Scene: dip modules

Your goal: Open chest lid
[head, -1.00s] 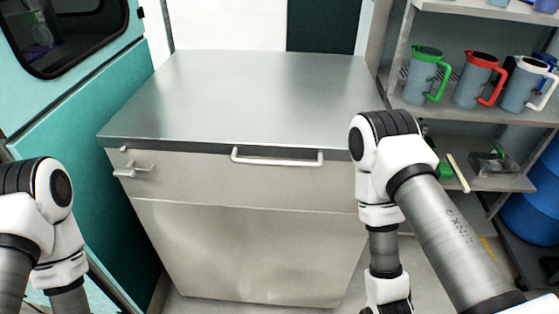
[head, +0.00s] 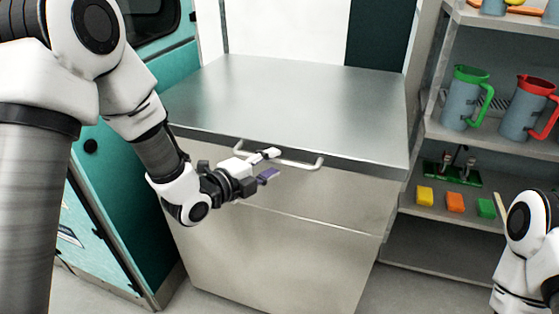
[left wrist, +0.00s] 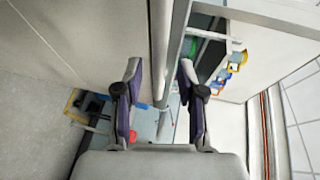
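The chest (head: 290,250) is a grey metal box with a flat lid (head: 310,95), which lies shut on top. A pale bar handle (head: 300,165) runs along the lid's front edge. My left gripper (head: 270,164) is in front of the handle's left part, its fingers apart and pointing right. Whether it touches the handle is unclear. In the left wrist view, the open fingers (left wrist: 160,80) have nothing clearly held between them. The small latch at the chest's left front is hidden behind my left arm. My right gripper is out of view; only part of that arm shows at lower right.
A shelf rack on the right holds a green-trimmed jug (head: 465,98), a red-trimmed jug (head: 527,108) and small coloured blocks, such as an orange one (head: 455,202). A teal cabinet (head: 115,210) stands at the chest's left. The lid top is clear.

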